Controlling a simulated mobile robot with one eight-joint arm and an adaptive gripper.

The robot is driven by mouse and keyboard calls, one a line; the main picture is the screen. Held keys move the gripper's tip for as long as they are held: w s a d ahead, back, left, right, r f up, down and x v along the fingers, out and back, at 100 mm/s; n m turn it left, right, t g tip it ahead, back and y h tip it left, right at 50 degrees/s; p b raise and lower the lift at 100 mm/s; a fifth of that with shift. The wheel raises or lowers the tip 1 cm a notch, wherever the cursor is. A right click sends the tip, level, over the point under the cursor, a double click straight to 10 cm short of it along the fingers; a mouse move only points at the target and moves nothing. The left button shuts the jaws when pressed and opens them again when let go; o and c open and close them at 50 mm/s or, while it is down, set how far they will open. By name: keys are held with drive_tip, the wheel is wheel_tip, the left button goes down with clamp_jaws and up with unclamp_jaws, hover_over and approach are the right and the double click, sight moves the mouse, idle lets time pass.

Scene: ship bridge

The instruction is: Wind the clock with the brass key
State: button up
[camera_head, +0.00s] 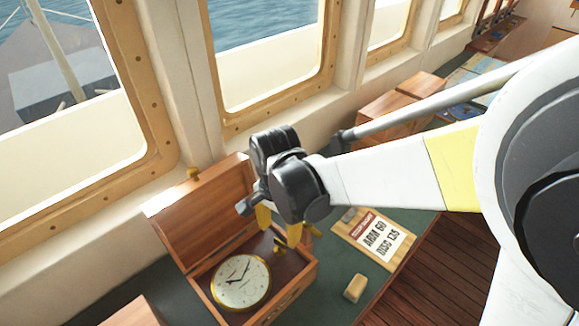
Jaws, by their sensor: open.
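A round clock (241,282) with a cream dial and brass rim lies face up in an open wooden box (291,297) on the green-topped counter. My gripper (279,232) is above the box's back right part, beyond the dial, with its yellow-tipped fingers apart and pointing down. A small dark and brass-coloured piece (280,246) shows just below the fingers. It may be the brass key, but its shape is too small to tell. Another brass-coloured bit (312,229) shows beside the right finger; I cannot tell what it belongs to. Nothing is visibly held.
The box's raised lid (205,212) stands left of my gripper. A board with a printed card (376,239) and a small tan block (354,288) lie right of the box. Windows (265,50) line the wall behind. Wooden boxes (400,100) stand farther along the counter.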

sight(279, 240)
wheel_tip(279, 240, down, 5)
drive_tip(key=shift+f+b, duration=0.1)
drive_tip(key=shift+b, duration=0.35)
drive_tip(key=shift+c, duration=0.2)
clamp_jaws()
drive_tip(key=shift+n, duration=0.4)
drive_tip(key=n+b, duration=0.1)
drive_tip(key=n, duration=0.1)
drive_tip(key=shift+n, duration=0.4)
drive_tip(key=n+b, duration=0.1)
drive_tip(key=n, duration=0.7)
drive_tip(key=shift+b, duration=0.35)
drive_tip(key=shift+n, duration=1.8)
